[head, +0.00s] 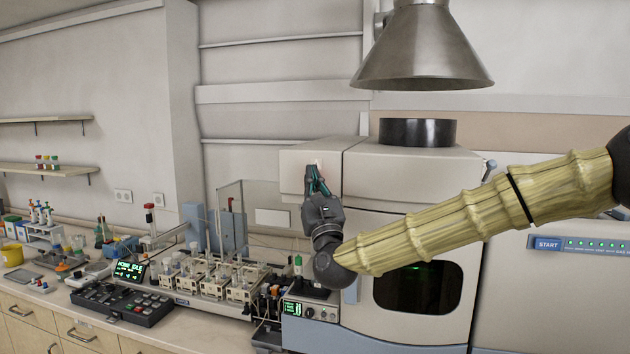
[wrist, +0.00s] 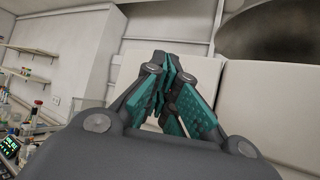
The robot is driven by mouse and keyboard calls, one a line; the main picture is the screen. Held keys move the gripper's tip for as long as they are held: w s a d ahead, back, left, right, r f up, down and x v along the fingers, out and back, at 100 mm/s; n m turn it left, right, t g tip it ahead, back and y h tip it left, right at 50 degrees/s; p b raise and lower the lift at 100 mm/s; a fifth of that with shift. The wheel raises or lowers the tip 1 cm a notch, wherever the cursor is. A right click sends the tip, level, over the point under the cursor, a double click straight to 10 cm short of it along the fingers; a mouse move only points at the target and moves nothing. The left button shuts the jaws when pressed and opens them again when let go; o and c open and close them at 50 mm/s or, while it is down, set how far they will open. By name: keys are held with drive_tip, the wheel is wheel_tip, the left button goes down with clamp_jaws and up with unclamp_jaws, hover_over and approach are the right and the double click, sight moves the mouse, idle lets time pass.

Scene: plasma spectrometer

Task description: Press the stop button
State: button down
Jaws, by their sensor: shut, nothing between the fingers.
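My gripper (head: 316,174) points upward in front of the upper left cover of the white spectrometer (head: 400,163). Its teal-padded fingers are shut with nothing between them. In the wrist view the fingertips (wrist: 172,62) appear in front of the pale cover panel (wrist: 250,100). I cannot tell whether they touch it. A small pale spot shows beside the fingertips in the head view, too small to identify. I see no button labelled stop; one may be hidden behind my gripper.
A steel exhaust hood (head: 422,50) hangs above a black round port (head: 417,132). Left of the spectrometer, the bench holds a sampler with several vial racks (head: 225,280), a clear shield, a black keypad (head: 120,303) and a small green-lit display (head: 130,270).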

drive_tip(key=shift+w+d+b, duration=0.25)
drive_tip(key=shift+w+b, duration=0.5)
drive_tip(key=shift+w, duration=0.05)
idle(0.9)
drive_tip(key=shift+s, duration=0.15)
drive_tip(key=shift+s+a+b, duration=0.25)
drive_tip(key=shift+s+b, duration=0.4)
drive_tip(key=shift+s, duration=0.05)
drive_tip(key=shift+s+a+b, duration=0.25)
drive_tip(key=shift+s+b, duration=0.2)
drive_tip(key=shift+s, duration=0.35)
drive_tip(key=shift+s+a+b, duration=0.3)
drive_tip(key=shift+s+b, duration=0.2)
drive_tip(key=shift+s, duration=0.3)
drive_tip(key=shift+s+a+b, duration=0.25)
drive_tip(key=shift+s+b, duration=0.2)
drive_tip(key=shift+s, duration=0.35)
